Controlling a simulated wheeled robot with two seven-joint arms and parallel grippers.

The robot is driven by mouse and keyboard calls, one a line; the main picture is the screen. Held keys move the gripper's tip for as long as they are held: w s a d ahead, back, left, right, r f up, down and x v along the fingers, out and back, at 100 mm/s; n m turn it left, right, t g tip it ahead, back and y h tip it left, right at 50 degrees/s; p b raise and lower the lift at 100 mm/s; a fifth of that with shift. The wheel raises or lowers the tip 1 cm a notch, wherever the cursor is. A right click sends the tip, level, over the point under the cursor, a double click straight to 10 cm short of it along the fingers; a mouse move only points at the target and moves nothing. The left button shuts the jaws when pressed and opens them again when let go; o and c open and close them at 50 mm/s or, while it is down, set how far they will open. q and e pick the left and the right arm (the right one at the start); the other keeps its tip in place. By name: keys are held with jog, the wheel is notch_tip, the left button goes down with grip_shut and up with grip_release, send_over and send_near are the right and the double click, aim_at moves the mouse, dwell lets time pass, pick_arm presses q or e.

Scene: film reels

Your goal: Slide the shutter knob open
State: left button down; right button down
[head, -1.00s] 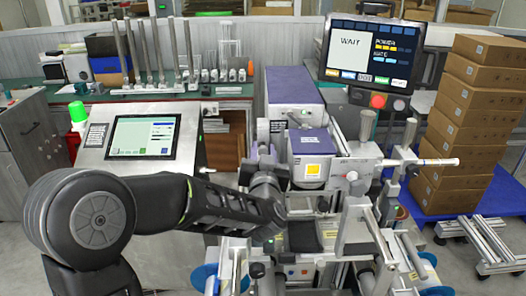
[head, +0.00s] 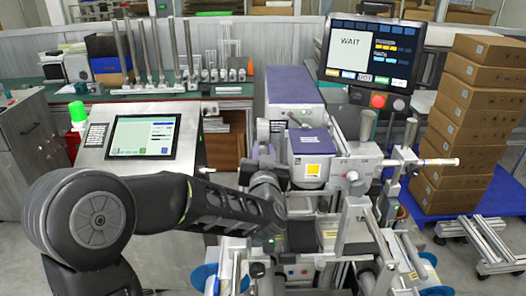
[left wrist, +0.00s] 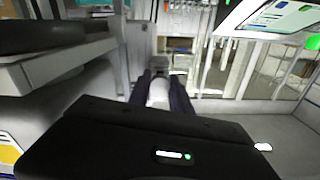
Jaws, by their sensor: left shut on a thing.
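My left gripper (left wrist: 165,92) shows in the left wrist view with its two dark fingers shut on a pale, rounded thing, which appears to be the shutter knob (left wrist: 158,95). Only part of the knob shows between the fingers. In the head view my left arm reaches from the left to the machine, and its hand is beside the grey lamp housing with a purple top and yellow label (head: 313,146). The fingertips and the knob are hidden or too small to tell there. My right gripper is not in view.
A monitor reading WAIT (head: 368,52) stands above the machine. A control console (head: 142,137) with a green lamp stands at the left. Stacked cardboard boxes (head: 470,115) stand at the right. Metal rails and blue reels (head: 205,278) lie close below the arm.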

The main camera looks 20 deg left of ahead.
aim_at(263, 133)
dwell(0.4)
pick_arm(q)
notch_tip(263, 133, up, 3)
jog(key=shift+r+p, duration=0.15)
jog(key=shift+p, duration=0.9)
jog(key=c, duration=1.2)
grip_release()
jog(key=shift+o, duration=0.2)
